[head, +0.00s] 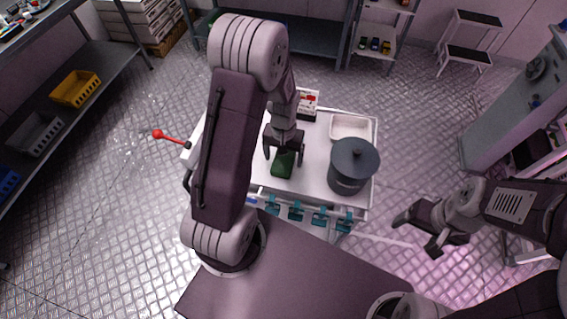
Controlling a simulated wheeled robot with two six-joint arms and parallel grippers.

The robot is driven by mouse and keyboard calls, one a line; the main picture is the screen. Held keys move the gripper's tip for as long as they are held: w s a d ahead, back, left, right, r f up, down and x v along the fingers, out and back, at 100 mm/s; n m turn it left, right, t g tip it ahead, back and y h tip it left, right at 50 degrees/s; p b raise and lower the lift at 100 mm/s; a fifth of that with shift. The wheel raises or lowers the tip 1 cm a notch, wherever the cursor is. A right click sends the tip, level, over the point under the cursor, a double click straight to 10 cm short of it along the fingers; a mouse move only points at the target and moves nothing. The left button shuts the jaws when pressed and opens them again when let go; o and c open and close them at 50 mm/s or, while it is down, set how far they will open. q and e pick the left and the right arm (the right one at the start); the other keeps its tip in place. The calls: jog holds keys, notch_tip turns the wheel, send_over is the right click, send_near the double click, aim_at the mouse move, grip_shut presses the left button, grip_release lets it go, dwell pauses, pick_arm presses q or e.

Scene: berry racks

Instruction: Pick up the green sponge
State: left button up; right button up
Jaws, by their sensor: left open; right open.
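The green sponge (283,165) lies on the white top of a cart (314,172), left of a dark pot. My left gripper (283,157) is open above the sponge, pointing down, with one finger at each side of its far end. The left finger is near the sponge's upper left; whether the fingers touch it I cannot tell. The sponge's far part is partly hidden by the gripper. My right gripper (417,237) is open and empty, off to the right of the cart over the floor.
A dark lidded pot (353,166) stands right of the sponge. A pale tray (350,127) and a small box with red and white marks (308,101) sit at the cart's back. Teal clips (296,211) hang along the front edge. A red-tipped handle (160,134) sticks out left.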

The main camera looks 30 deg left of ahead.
aim_at(283, 163)
pick_arm(q)
jog(key=shift+a+f, duration=0.1)
jog(key=shift+f, duration=0.65)
jog(key=shift+c, duration=0.4)
jog(key=c, duration=1.3)
jog(key=shift+c, duration=0.2)
jog(key=shift+r, duration=0.15)
jog(key=r, duration=0.4)
jog(key=shift+s+r, duration=0.2)
jog(key=shift+s, duration=0.05)
jog(key=s+d+r, duration=0.3)
jog(key=s+r, duration=0.3)
jog(key=s, duration=0.4)
jog(key=shift+s+d+r+p, duration=0.15)
jog(key=shift+s+r+p, duration=0.05)
jog(key=shift+s+p, duration=0.15)
